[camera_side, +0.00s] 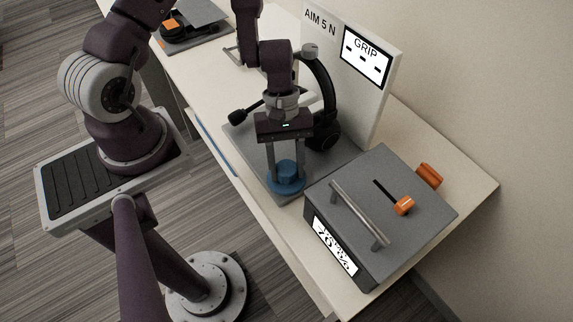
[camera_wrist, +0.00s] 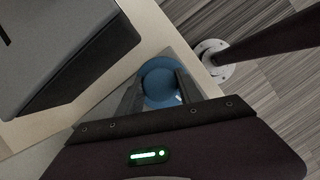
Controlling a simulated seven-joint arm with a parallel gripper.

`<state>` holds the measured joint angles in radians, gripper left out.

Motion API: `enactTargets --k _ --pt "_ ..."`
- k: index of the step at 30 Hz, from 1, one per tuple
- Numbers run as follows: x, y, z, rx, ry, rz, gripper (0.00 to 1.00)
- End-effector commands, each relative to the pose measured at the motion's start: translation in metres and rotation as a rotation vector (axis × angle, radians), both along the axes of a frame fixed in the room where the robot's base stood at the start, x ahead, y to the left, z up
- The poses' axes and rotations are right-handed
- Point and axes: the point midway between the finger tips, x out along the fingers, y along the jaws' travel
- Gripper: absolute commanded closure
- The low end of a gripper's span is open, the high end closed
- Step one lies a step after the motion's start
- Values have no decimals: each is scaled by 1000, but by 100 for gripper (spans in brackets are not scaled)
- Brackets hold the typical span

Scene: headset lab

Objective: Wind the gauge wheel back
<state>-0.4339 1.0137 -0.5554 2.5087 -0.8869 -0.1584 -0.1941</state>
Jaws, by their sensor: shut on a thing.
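The blue gauge wheel (camera_side: 286,184) stands at the near end of the grey base plate (camera_side: 238,137), with a raised hub on a wider round flange. My gripper (camera_side: 286,170) reaches down from above and is shut on the wheel's hub, one finger on each side. In the wrist view the blue wheel (camera_wrist: 160,82) shows between the two fingers of my gripper (camera_wrist: 158,92). The fingers hide parts of its sides. A white panel (camera_side: 385,85) behind carries a screen reading "GRIP" with dashes below, and "AIM 5 N" printed beside it.
A grey box (camera_side: 375,200) with a bar handle, an orange-knobbed slider (camera_side: 403,205) and a front display stands close right of the wheel. A black headset (camera_side: 322,100) stands behind my gripper. Another headset (camera_side: 185,30) lies on a tray at the far left. The table's front edge is near the wheel.

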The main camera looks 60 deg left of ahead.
Motion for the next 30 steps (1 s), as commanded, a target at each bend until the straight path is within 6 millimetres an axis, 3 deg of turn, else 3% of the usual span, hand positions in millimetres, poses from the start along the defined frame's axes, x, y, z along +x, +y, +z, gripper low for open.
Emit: enactTargets --k 9,25,26,28,30 --pt "1 1 -1 1 -2 100 98" --pt "0 1 -1 3 -1 117 98" --pt "0 1 -1 3 -1 117 52" --pt "0 0 -1 2 -1 116 38" --pt "0 0 -1 2 -1 116 36"
